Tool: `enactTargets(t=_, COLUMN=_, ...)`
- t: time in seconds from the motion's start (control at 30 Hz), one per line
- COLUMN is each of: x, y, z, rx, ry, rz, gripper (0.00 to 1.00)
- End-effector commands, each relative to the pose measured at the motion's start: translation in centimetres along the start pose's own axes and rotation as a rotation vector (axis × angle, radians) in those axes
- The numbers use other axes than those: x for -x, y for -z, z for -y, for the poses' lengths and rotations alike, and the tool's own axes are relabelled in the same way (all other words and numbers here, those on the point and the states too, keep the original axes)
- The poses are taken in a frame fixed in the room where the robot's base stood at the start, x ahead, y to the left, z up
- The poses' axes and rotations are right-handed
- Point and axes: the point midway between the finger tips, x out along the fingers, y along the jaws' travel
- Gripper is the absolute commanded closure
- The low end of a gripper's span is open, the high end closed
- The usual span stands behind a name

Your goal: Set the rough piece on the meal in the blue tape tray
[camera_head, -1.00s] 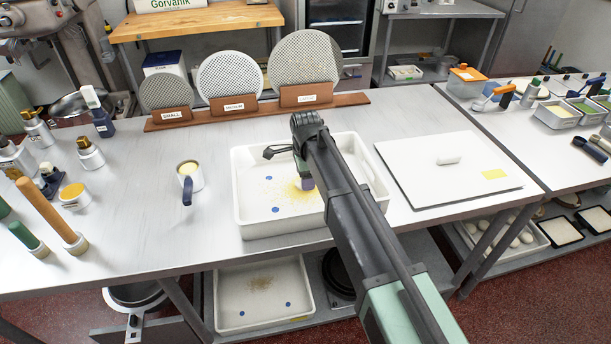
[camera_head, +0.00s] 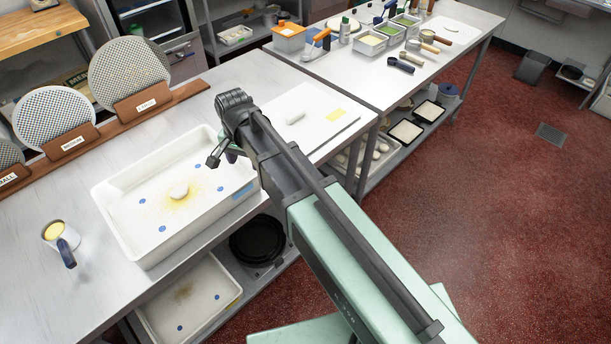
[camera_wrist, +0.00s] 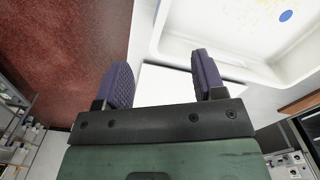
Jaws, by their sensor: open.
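A small whitish piece (camera_head: 179,190) lies on the patch of yellow meal (camera_head: 172,203) in the middle of the white tray (camera_head: 120,229) with blue dots. Blue tape (camera_head: 242,190) shows on that tray's right end wall. My gripper (camera_head: 220,160) is by the tray's far right side, apart from the piece; my arm partly hides it. In the wrist view my gripper (camera_wrist: 163,72) has its two purple fingers spread with nothing between them. A tray corner (camera_wrist: 240,66) shows past the fingers there; the piece is outside that view.
A white board (camera_head: 330,128) with a pale roll (camera_head: 295,117) and a yellow patch lies right of the tray. A handled cup (camera_head: 59,236) stands at left. Sieve discs in a wooden rack (camera_head: 143,100) stand behind. Another tray (camera_head: 190,308) is on the shelf below.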

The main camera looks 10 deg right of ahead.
Motion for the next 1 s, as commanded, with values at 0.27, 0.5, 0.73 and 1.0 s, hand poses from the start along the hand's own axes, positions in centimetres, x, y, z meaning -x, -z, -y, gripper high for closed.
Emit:
enactTargets(t=0.27, x=0.0, y=-1.6, z=-21.4, rx=0.531, ry=0.0, rz=0.0, gripper=0.36)
enactTargets(t=0.5, x=0.0, y=-1.4, z=-21.9, rx=0.572, ry=0.0, rz=0.0, gripper=0.36)
enactTargets(t=0.73, x=0.0, y=-1.4, z=-21.8, rx=0.571, ry=0.0, rz=0.0, gripper=0.36)
enactTargets(t=1.0, x=0.0, y=-1.4, z=-21.8, rx=0.571, ry=0.0, rz=0.0, gripper=0.36)
